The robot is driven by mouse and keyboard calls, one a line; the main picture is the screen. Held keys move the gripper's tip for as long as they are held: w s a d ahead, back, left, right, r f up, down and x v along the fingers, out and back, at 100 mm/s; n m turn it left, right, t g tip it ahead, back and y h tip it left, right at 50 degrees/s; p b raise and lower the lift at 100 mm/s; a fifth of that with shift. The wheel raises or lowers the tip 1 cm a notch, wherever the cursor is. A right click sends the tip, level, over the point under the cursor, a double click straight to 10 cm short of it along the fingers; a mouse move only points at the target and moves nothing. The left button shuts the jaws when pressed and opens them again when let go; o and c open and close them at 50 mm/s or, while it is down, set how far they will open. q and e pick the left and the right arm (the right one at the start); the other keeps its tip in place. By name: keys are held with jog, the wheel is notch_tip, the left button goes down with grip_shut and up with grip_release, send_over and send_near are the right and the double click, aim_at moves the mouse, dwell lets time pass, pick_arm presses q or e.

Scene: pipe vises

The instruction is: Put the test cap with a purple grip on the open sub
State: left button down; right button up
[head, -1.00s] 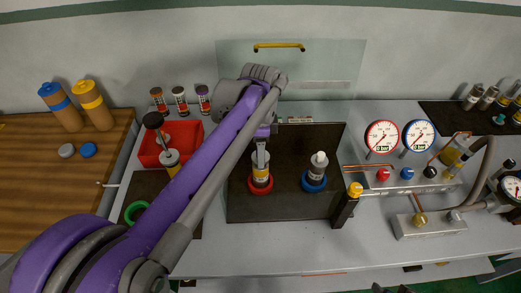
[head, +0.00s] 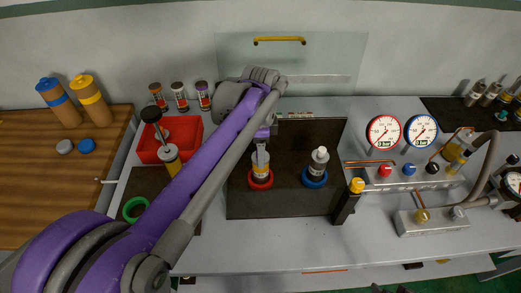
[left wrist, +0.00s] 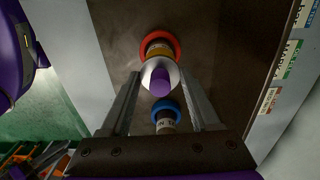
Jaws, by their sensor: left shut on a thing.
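My left gripper (head: 262,160) reaches down over the sub with a red ring (head: 260,182) and a yellow band. In the left wrist view, the purple grip (left wrist: 160,82) of the test cap stands between my fingertips, and the gripper is shut on it. The cap's white disc (left wrist: 149,72) lies in line with the top of the red-ringed sub (left wrist: 172,41). I cannot tell whether it is fully seated. A second sub with a blue ring (head: 314,180) stands to the right with a grey top on it. My right gripper is not in view.
A dark mat (head: 290,208) lies under both subs. A red bin (head: 146,152) is to the left. A dark post with a yellow knob (head: 356,185), gauges (head: 383,132) and a valve block (head: 432,220) stand to the right. The mat's front strip is clear.

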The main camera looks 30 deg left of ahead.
pick_arm(q)
jog(key=shift+f, duration=0.15)
jog(key=shift+c, duration=0.2)
grip_release()
notch_tip(320, 180, up, 11)
jog(key=shift+f+p, duration=0.1)
jog(key=shift+p, duration=0.3)
dwell(0.4)
